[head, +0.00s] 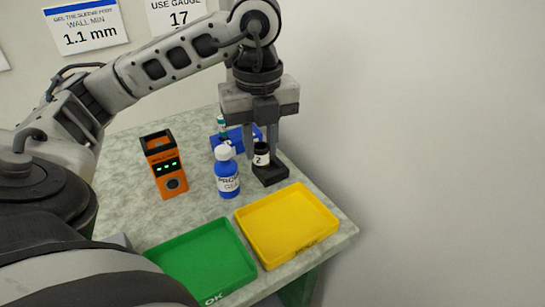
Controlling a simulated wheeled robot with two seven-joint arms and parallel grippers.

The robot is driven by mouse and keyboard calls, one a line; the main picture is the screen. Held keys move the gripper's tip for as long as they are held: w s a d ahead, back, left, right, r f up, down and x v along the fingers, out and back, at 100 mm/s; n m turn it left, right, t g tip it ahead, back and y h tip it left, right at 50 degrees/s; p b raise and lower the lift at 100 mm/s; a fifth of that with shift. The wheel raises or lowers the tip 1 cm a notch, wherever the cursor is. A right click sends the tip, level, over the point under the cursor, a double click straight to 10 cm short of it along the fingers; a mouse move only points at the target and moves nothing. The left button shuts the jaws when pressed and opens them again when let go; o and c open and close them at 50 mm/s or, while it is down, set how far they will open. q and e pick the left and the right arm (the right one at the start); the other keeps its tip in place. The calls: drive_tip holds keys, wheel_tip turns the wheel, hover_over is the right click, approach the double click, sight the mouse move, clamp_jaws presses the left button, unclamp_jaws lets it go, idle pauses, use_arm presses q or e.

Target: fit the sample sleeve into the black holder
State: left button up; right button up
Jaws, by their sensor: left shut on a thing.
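The sample sleeve (262,157) is a small dark cylinder with a white label marked 2. It stands upright at the black holder (271,175), a low block on the table's right side. My left gripper (261,146) points straight down from above, its fingers shut on the sleeve's upper part. The sleeve's lower end meets the holder in the picture. I cannot tell how deep it sits. My right gripper is not in view.
A blue bottle with a white cap (228,178) stands left of the holder. An orange gauge box (165,168) with green lights is further left. A blue rack (237,138) is behind. The green tray (160,254) and yellow tray (330,229) lie in front.

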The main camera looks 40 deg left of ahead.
use_arm(q)
drive_tip(key=w+a+f, duration=0.1)
drive_tip(key=w+f, duration=0.1)
drive_tip(key=w+a+f, duration=0.2)
drive_tip(key=w+f, duration=0.1)
drive_tip(key=w+a+f, duration=0.2)
drive_tip(key=shift+w+a+f, duration=0.1)
drive_tip(key=shift+w+f, duration=0.05)
drive_tip(key=shift+w, duration=0.2)
drive_tip(key=shift+w+a+f, duration=0.15)
drive_tip(key=shift+w+f, duration=0.1)
drive_tip(key=shift+f, duration=0.1)
drive_tip(key=shift+w+a+f, duration=0.1)
drive_tip(key=shift+w+f, duration=0.05)
drive_tip(key=shift+f, duration=1.55)
drive_tip(key=shift+f, duration=0.15)
drive_tip(key=o, duration=0.9)
drive_tip(key=shift+o, duration=0.2)
wheel_tip(320, 180, up, 12)
drive_tip(key=shift+r+p, duration=0.2)
drive_tip(key=shift+p, duration=0.2)
